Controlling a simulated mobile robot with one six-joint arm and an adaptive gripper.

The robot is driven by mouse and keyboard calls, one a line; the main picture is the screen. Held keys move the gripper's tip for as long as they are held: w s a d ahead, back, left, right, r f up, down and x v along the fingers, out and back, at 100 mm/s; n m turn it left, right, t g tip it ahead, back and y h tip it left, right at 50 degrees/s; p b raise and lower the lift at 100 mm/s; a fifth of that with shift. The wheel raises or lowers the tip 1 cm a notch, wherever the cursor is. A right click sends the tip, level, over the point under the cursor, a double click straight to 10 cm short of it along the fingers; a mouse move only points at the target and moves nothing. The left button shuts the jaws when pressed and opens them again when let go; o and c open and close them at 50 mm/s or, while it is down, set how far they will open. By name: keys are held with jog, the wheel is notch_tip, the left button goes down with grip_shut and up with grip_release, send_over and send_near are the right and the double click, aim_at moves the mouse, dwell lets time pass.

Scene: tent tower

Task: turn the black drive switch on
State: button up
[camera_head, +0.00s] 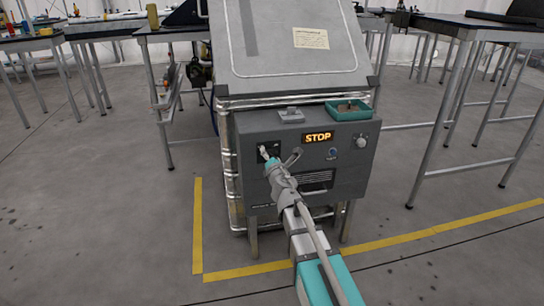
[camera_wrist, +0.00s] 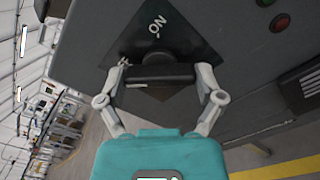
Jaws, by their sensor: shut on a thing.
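The black drive switch (camera_wrist: 158,75) shows in the wrist view as a dark bar on a round hub, in front of a black plate (camera_wrist: 178,37) with a white "ON" mark. The bar lies across the wrist picture, between the fingertips of my gripper (camera_wrist: 163,78). The jaws are shut on the bar from its two ends. In the head view my gripper (camera_head: 266,157) is at the left of the grey control box front (camera_head: 350,178) and hides most of the switch. An amber display (camera_head: 318,138) on the box reads "STOP".
A teal tray (camera_head: 349,110) and a small grey item (camera_head: 291,115) sit on top of the box. A grey curved handle (camera_head: 293,157) is close right of my gripper. A blue button (camera_head: 333,152) and grey knob (camera_head: 361,142) are farther right. Tables stand on both sides.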

jog(key=shift+d, duration=0.15)
jog(key=shift+m, duration=0.4)
jog(key=m, duration=0.6)
jog(key=shift+f+m, duration=0.1)
jog(key=shift+m, duration=0.3)
jog(key=m, duration=0.5)
jog(key=shift+m, duration=0.3)
jog(key=m, duration=0.5)
jog(key=shift+s+f, duration=0.1)
